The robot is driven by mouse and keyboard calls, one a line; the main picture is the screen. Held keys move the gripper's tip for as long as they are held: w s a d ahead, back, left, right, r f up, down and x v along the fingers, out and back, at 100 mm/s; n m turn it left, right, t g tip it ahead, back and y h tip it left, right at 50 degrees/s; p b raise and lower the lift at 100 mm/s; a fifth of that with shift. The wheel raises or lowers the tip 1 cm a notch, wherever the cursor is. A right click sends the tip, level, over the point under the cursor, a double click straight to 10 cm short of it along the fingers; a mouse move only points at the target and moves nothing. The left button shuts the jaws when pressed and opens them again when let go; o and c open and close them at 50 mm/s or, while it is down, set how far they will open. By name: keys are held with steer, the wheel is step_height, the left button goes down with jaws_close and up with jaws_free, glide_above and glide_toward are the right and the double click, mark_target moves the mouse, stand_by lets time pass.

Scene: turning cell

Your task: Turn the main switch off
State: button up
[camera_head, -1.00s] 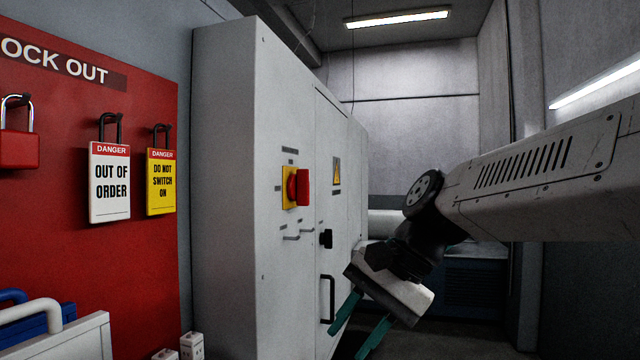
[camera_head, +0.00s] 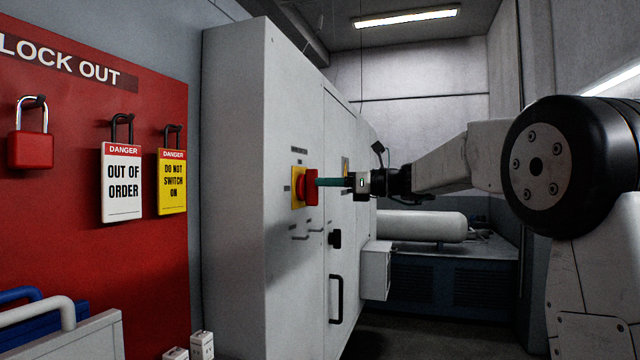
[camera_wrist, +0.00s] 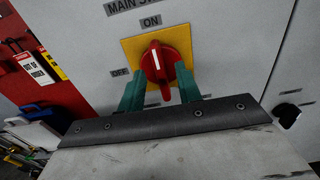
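The main switch is a red rotary knob (camera_head: 308,187) on a yellow plate (camera_head: 296,186), on the front of the grey cabinet. In the wrist view the knob (camera_wrist: 158,62) has a white line pointing up toward the ON label (camera_wrist: 151,21). The OFF label (camera_wrist: 120,72) is at the left of the yellow plate (camera_wrist: 130,48). My gripper (camera_head: 322,182) is level with the knob, facing the cabinet. In the wrist view the green fingers of my gripper (camera_wrist: 159,73) are spread, one on each side of the knob's lower part. Whether the fingertips touch the knob is unclear.
The cabinet (camera_head: 235,150) has a black knob (camera_head: 335,239) and a black handle (camera_head: 336,299) below the switch. To the left, a red lockout board (camera_head: 60,220) carries a red padlock (camera_head: 31,150), a white tag (camera_head: 121,185) and a yellow tag (camera_head: 172,185).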

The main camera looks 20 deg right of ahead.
mark_target(310, 187)
steer(key=shift+x, duration=1.25)
jaws_close()
